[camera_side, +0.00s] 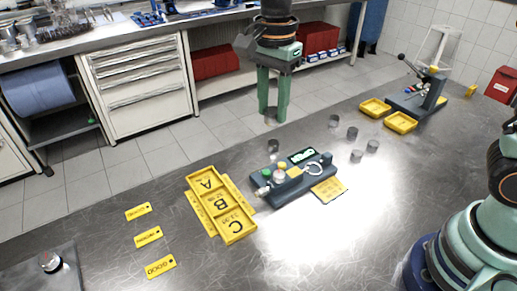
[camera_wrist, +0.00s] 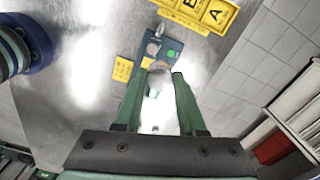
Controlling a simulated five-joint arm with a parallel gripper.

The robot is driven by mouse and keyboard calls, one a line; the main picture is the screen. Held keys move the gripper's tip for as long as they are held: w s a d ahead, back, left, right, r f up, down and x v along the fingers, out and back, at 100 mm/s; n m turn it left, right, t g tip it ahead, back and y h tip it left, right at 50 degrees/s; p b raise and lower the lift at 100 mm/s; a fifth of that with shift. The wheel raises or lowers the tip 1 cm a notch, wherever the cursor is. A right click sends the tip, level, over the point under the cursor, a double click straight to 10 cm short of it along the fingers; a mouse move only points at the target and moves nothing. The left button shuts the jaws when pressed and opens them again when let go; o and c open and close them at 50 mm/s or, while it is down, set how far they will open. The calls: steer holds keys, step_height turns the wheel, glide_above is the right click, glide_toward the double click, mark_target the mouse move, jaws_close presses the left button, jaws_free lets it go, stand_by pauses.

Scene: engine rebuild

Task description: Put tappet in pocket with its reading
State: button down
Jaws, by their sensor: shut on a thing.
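My gripper (camera_side: 271,121) is raised above the far edge of the steel bench, fingers pointing down. It is shut on a grey cylindrical tappet (camera_side: 271,114); in the wrist view a blurred tappet (camera_wrist: 160,79) shows between the green fingertips. The yellow pocket tray (camera_side: 190,182), with pockets marked A, B and C, lies left of the gauge.
Three yellow tags (camera_side: 148,237) lie at the left. A yellow card (camera_side: 329,188) lies by the gauge. Two yellow trays (camera_side: 400,122) and a dark stand (camera_side: 428,97) with a lever are at the back right. The front middle of the bench is clear.

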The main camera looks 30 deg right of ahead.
steer(key=s+a+f+n, duration=0.1)
steer(key=s+a+n, duration=0.25)
steer(key=a, duration=0.85)
glide_above(234, 224)
step_height(234, 224, down, 15)
steer(key=shift+f, duration=2.5)
steer(key=shift+f, duration=0.1)
steer(key=c, duration=0.8)
jaws_free()
steer(key=shift+o, duration=0.2)
